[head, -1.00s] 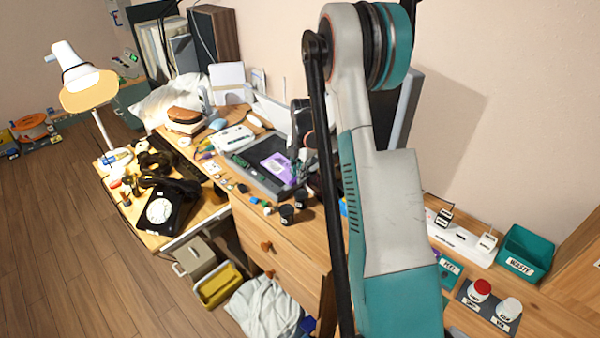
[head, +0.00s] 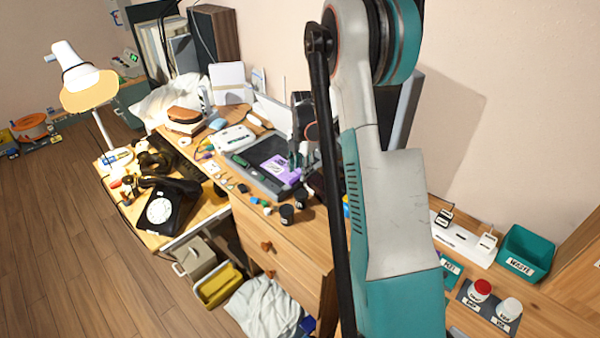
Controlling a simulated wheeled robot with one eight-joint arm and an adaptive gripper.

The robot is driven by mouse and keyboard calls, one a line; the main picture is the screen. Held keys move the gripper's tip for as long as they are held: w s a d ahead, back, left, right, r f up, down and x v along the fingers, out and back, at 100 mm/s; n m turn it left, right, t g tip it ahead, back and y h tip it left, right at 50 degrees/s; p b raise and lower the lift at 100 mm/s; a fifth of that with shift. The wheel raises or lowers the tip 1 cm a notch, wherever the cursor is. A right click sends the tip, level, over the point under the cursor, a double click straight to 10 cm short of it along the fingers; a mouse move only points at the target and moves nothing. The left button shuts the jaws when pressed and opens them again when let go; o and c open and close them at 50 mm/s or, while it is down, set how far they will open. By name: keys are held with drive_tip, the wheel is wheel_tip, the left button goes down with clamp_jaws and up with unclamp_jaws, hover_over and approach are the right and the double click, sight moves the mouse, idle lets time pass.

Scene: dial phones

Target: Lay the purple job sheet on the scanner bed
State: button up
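The purple job sheet (head: 279,168), with a pale patch on it, is over the right part of the dark scanner bed (head: 262,184) on the wooden worktop. I cannot tell whether it lies fully flat. My gripper (head: 295,161) points down at the sheet's right edge, its teal fingertips at or just above it. The fingers are small and partly overlapped, so I cannot tell whether they grip the sheet. My own arm hides the area right of the scanner.
A green item (head: 240,160) is at the scanner's left side. A white device (head: 232,138) stands behind it. Dark cups (head: 287,214) and small bits line the front edge. A black dial phone (head: 166,209) is at left, a teal waste bin (head: 524,253) at right.

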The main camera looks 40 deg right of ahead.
wheel_tip(320, 180, up, 10)
drive_tip(key=shift+s+f, duration=0.15)
drive_tip(key=shift+s, duration=0.2)
